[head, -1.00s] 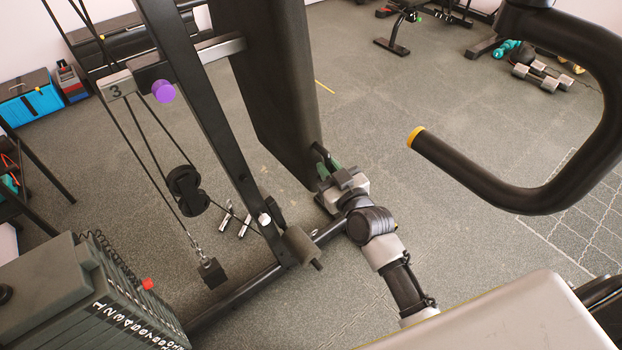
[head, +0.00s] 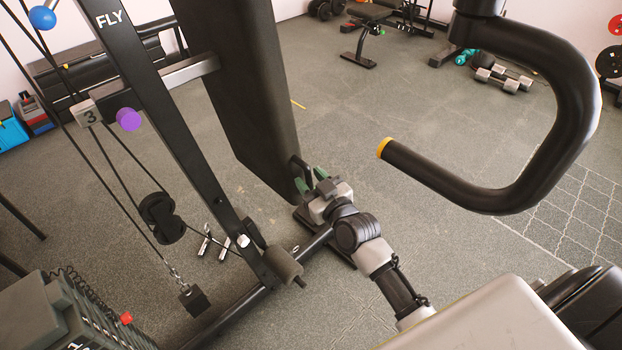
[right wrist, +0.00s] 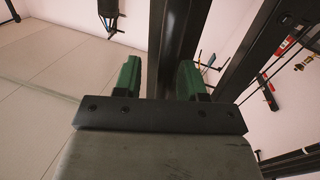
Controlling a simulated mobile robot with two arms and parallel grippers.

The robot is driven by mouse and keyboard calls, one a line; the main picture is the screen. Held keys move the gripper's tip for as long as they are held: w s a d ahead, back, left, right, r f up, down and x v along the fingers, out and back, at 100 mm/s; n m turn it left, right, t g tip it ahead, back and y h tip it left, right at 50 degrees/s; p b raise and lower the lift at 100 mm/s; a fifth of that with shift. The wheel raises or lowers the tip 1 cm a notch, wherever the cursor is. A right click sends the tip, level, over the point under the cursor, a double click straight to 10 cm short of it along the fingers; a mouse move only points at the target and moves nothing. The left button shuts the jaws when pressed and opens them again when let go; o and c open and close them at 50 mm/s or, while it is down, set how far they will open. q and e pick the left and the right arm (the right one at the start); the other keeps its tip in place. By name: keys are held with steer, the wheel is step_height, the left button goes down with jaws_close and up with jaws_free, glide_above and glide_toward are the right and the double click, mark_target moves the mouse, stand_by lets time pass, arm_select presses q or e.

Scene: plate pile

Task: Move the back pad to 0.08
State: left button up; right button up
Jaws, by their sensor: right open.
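The back pad (head: 238,90) is a tall dark slab in the upper middle of the head view. It stands beside the black frame marked FLY (head: 150,120), at the end of a grey horizontal bar (head: 187,72). My right gripper (head: 308,180) is at the pad's lower right corner, its green fingers close to the pad's edge; I cannot tell if they touch it. In the right wrist view my right gripper (right wrist: 160,80) is open, with a dark upright bar (right wrist: 178,50) showing between the green fingers. My left gripper is out of view.
A curved black handle with a yellow end (head: 500,190) hangs at the right. A weight stack (head: 65,315) and cables stand at the lower left. A purple knob (head: 128,119) sits on the frame. Dumbbells (head: 500,78) lie far back; the floor between is clear.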

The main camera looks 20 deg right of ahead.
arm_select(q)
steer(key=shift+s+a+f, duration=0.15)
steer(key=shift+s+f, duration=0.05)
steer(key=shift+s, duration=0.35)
arm_select(e)
steer(key=s+d, duration=0.1)
steer(key=s, duration=0.9)
steer(key=shift+s+d, duration=0.2)
steer(key=shift+d, duration=0.2)
